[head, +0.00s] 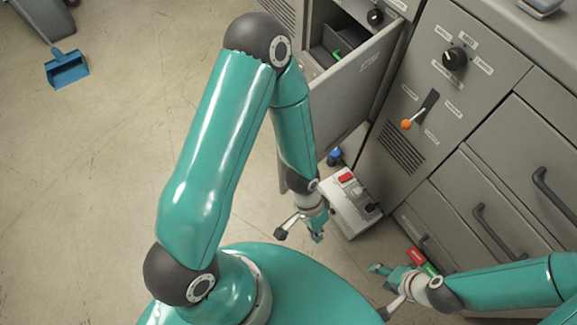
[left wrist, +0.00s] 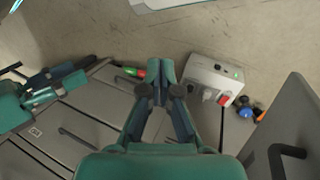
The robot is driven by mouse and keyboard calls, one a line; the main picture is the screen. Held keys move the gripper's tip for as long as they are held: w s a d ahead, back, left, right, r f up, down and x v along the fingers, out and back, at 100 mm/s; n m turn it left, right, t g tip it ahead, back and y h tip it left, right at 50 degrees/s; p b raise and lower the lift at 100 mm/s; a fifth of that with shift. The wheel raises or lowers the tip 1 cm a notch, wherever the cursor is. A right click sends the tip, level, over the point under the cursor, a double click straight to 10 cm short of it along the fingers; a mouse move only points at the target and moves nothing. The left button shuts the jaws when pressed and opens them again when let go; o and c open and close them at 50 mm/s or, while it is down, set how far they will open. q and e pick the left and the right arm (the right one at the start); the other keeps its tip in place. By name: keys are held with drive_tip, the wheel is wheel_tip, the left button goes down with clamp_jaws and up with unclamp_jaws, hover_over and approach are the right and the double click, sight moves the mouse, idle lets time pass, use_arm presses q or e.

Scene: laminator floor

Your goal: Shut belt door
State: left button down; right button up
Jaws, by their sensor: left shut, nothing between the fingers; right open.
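A grey door panel (head: 352,92) stands open from the cabinet at the top middle of the head view. I take it to be the belt door. A grey panel with a black handle (left wrist: 290,135) is at the right of the left wrist view, probably the same door. My left gripper (head: 319,236) is shut and empty, below the door and beside a white control box (head: 352,208). Its closed fingertips show in the left wrist view (left wrist: 162,72). My right gripper (head: 379,270) is open and empty, low near the cabinet drawers. My left arm covers part of the door's near edge.
The white box, with a red switch, stands on the floor by the cabinet; it also shows in the left wrist view (left wrist: 215,78). Drawers with black handles (head: 495,232) line the right. A blue dustpan (head: 66,68) lies at the upper left. The left floor is mostly clear.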

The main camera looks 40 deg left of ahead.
use_arm(q)
drive_tip(key=w+a+r+m+t+y+b, duration=0.4)
drive_tip(key=w+r+m+y+b, duration=0.45)
drive_tip(key=r+m+y, duration=0.65)
drive_tip(key=w+a+f+m+h+b, duration=0.1)
drive_tip(key=a+f+h+b, duration=0.1)
drive_tip(key=a+f, duration=0.7)
drive_tip(key=shift+a+f+m+g, duration=0.15)
drive_tip(key=shift+a+m+g, duration=0.25)
drive_tip(key=shift+a, duration=0.8)
use_arm(e)
wheel_tip(320, 180, down, 12)
use_arm(q)
drive_tip(key=shift+w, duration=0.1)
